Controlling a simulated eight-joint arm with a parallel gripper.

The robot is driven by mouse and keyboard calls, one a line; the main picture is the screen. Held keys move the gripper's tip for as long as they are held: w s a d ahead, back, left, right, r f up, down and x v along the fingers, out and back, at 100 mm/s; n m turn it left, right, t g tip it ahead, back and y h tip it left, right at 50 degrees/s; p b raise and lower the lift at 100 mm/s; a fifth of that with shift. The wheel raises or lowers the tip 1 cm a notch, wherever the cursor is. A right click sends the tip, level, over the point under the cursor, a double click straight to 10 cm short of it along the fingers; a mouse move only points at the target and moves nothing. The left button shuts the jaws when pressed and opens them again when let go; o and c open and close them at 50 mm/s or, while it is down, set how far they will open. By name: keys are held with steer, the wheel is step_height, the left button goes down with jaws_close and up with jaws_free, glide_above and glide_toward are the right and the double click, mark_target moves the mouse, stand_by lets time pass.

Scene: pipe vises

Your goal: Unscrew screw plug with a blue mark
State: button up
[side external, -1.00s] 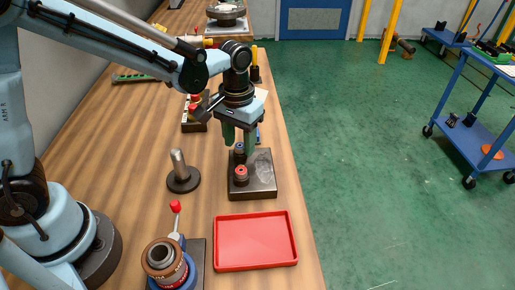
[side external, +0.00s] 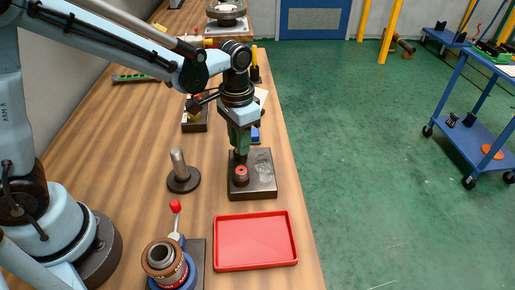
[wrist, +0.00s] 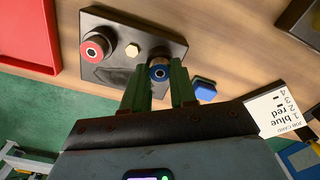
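The blue-marked screw plug (wrist: 160,72) sits at one end of a dark block (wrist: 110,17), between my green fingertips in the wrist view. In the side view my gripper (side external: 240,150) points straight down over that end of the block (side external: 262,182) and hides the blue plug. The fingertips are beside the plug, with little or no gap at its sides; I cannot tell whether they press on it. A red-marked plug (wrist: 95,49) stands at the block's other end and also shows in the side view (side external: 241,171).
A pale hex bolt head (wrist: 132,50) lies between the plugs. A red tray (side external: 255,242) is in front of the block. A post on a round base (side external: 184,183) and a red-handled vise (side external: 170,262) stand left. A job card (wrist: 280,110) lists blue, then red.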

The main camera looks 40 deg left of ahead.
jaws_close()
steer(key=n, duration=1.1)
steer(key=shift+n, duration=1.7)
steer(key=shift+n, duration=0.8)
steer(key=n, duration=1.2)
steer(key=shift+n, duration=0.4)
